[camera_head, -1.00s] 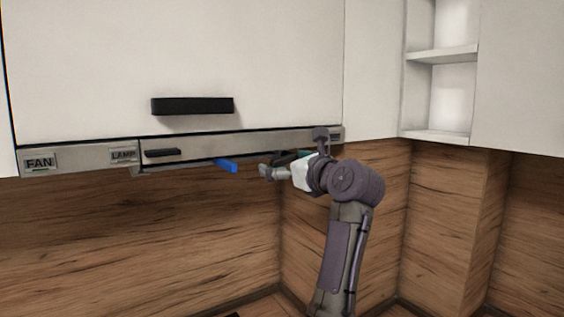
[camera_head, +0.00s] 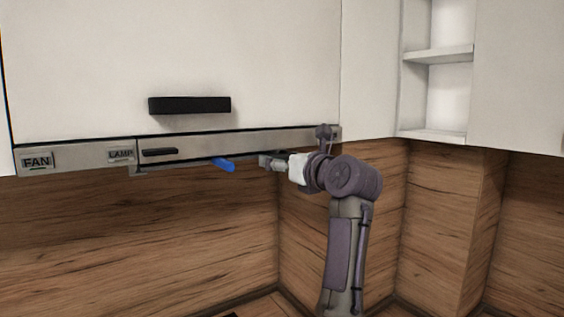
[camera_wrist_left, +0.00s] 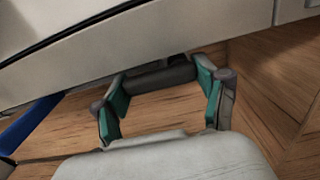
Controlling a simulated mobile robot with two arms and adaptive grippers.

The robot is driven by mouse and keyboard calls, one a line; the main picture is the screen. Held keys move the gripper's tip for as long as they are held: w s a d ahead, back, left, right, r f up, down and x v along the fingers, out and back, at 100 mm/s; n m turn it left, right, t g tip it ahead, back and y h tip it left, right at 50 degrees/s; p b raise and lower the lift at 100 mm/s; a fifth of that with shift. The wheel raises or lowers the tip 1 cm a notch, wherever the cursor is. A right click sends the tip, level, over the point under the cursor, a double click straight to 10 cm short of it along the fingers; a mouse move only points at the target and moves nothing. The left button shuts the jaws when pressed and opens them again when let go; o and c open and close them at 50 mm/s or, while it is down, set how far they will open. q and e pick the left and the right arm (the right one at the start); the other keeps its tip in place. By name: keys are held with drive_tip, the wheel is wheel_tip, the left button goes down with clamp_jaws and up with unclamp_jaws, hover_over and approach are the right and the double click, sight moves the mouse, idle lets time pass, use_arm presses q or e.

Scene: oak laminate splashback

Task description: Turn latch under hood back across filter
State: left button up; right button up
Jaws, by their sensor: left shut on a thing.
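A dark grey latch bar (camera_wrist_left: 160,78) lies under the hood (camera_head: 215,145), between the two green-padded fingers of my left gripper (camera_wrist_left: 165,92). The fingers are shut on it near its ends. In the head view my left gripper (camera_head: 268,161) is just below the hood's front edge, right of a blue lever (camera_head: 223,164). The blue lever also shows at the left of the left wrist view (camera_wrist_left: 28,127), apart from the fingers. The filter is hidden by the hood's front. My right gripper is not in view.
The hood front carries a FAN label (camera_head: 38,162), a LAMP label (camera_head: 121,154) and a small black handle (camera_head: 160,152). A cabinet with a black handle (camera_head: 190,105) is above. The wooden splashback (camera_head: 140,230) is behind, with free room below the hood.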

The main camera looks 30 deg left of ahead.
use_arm(q)
drive_tip(key=o, duration=1.2)
drive_tip(key=shift+c, duration=0.2)
drive_tip(key=shift+a, duration=0.1)
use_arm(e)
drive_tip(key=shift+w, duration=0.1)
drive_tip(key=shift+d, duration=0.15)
use_arm(q)
drive_tip(key=v, duration=0.7)
drive_tip(key=shift+d, duration=0.3)
